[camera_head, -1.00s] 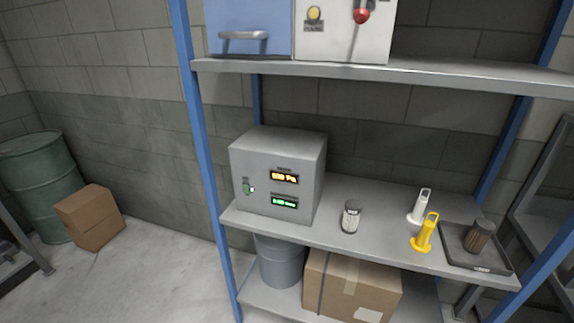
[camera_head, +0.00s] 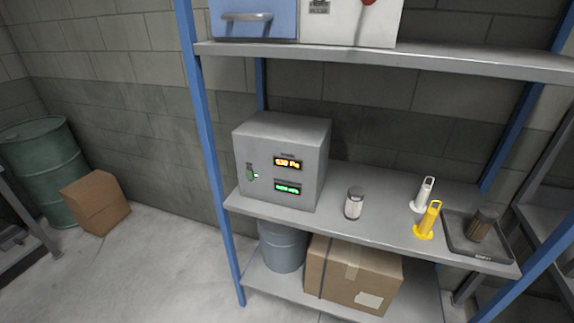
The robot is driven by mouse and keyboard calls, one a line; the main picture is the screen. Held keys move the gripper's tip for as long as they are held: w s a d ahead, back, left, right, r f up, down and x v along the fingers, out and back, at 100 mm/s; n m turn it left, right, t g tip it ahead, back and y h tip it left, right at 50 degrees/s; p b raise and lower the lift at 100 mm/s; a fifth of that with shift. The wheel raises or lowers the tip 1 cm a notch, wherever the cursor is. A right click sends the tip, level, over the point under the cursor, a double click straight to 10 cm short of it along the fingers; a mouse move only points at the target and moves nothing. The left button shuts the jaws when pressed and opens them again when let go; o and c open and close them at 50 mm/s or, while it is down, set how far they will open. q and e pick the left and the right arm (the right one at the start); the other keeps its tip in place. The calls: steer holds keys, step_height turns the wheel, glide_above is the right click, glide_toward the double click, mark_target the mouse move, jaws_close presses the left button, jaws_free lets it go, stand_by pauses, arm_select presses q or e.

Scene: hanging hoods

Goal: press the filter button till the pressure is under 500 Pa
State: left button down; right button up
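A grey box-shaped unit (camera_head: 305,142) stands at the left end of the middle shelf. Its front carries an orange-lit pressure display (camera_head: 287,162) whose number ends in "Pa"; its digits are too small to read surely. Below it is a green-lit display (camera_head: 287,188), also too small to read. A small green button (camera_head: 251,174) sits at the left of the front face, with a small label above it and a pale spot at its right. Neither of my grippers is in view.
The middle shelf (camera_head: 330,225) also holds a jar (camera_head: 354,203), a white handled tool (camera_head: 424,195), a yellow one (camera_head: 428,221) and a dark tray (camera_head: 460,245) with a brown-sided jar (camera_head: 483,225). A blue post (camera_head: 207,150) stands left of the unit.

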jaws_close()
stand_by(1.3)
